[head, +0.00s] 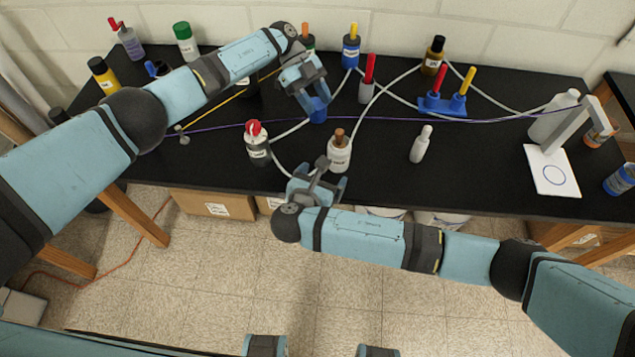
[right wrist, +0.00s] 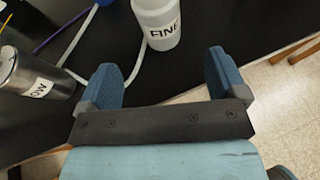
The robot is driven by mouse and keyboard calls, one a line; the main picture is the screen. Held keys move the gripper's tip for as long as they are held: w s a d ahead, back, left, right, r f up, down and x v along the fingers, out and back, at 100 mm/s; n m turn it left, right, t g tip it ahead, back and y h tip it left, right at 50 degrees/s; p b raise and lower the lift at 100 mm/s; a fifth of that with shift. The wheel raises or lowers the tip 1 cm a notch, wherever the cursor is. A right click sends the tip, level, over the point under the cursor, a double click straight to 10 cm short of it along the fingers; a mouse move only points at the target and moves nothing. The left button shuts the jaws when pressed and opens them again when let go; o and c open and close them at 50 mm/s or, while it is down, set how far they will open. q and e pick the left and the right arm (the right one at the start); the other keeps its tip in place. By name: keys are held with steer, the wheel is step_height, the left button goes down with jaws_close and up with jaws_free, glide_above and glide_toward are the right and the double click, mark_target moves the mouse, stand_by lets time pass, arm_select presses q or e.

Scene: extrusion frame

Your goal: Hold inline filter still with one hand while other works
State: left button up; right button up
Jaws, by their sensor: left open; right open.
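No part is plainly marked as the inline filter. A white cylinder (head: 340,153) with a brown top stands upright near the bench's front edge; in the right wrist view it (right wrist: 157,22) reads "FINE". My right gripper (head: 322,177) is open and empty, in front of the white cylinder; its fingers (right wrist: 165,78) point toward it without reaching around it. My left gripper (head: 311,98) is open, pointing down over a blue piece (head: 318,110) with white tubing beside it. Its fingers partly hide the blue piece; I cannot tell if they touch it.
A steel canister (head: 258,146) with a red top stands left of the right gripper, also in the right wrist view (right wrist: 30,72). White tubes and a purple cord cross the black bench.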

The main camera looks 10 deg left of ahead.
mark_target(335, 161)
steer(key=x, duration=1.1)
steer(key=shift+s, duration=0.1)
steer(key=shift+c, duration=0.2)
